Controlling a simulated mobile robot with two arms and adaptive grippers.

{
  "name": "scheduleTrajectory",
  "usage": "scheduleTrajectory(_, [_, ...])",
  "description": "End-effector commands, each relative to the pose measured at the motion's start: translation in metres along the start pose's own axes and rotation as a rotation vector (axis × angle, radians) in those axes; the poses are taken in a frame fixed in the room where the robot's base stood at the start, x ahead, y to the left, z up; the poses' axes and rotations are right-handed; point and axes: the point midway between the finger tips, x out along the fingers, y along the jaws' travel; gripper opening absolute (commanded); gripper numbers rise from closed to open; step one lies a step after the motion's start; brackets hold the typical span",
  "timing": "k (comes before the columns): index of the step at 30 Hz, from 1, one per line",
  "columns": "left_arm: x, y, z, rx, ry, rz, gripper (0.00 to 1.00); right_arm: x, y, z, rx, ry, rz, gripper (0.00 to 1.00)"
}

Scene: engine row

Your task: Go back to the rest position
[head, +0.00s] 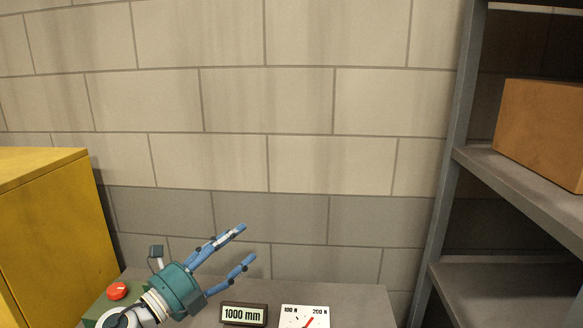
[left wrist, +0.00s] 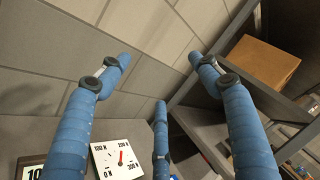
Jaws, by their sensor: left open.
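My left gripper (head: 247,245) comes in from the lower left of the head view, with a teal body and blue fingers pointing up and right. Its fingers are spread apart with nothing between them. In the left wrist view the blue fingers (left wrist: 163,72) also stand apart and empty, facing the block wall. The gripper is above the grey table (head: 362,303). My right gripper is not in view.
A display reading 1000 mm (head: 244,314) and a dial gauge (head: 305,317) stand on the table. A red knob (head: 117,291) is beside my left arm. A yellow cabinet (head: 45,235) is at left. Grey shelves (head: 500,290) with a cardboard box (head: 540,130) are at right.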

Motion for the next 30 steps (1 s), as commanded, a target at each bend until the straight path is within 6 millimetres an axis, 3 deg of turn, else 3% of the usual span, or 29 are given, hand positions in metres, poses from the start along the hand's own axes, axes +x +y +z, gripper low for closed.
scheduleTrajectory(2, [-0.017, 0.007, 0.000, -0.260, -0.186, -0.013, 0.63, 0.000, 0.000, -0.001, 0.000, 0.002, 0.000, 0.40])
scheduleTrajectory(4, [-0.041, 0.026, 0.005, -0.482, -0.358, 0.014, 0.63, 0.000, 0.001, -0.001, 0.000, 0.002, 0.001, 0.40])
scheduleTrajectory(8, [-0.110, 0.089, -0.006, -0.874, -0.669, 0.148, 0.63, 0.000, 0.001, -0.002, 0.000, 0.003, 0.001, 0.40])
scheduleTrajectory(12, [-0.187, 0.148, -0.051, -1.185, -0.923, 0.342, 0.63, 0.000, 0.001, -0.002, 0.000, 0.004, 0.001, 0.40])
scheduleTrajectory(15, [-0.240, 0.175, -0.096, -1.361, -1.068, 0.495, 0.63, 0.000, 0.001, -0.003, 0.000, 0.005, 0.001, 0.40])
scheduleTrajectory(21, [-0.314, 0.191, -0.172, -1.573, -1.248, 0.738, 0.63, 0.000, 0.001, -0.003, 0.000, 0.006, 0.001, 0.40])
scheduleTrajectory(30, [-0.381, 0.178, -0.249, -1.740, -1.387, 1.000, 0.63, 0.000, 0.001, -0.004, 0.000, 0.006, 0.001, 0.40])
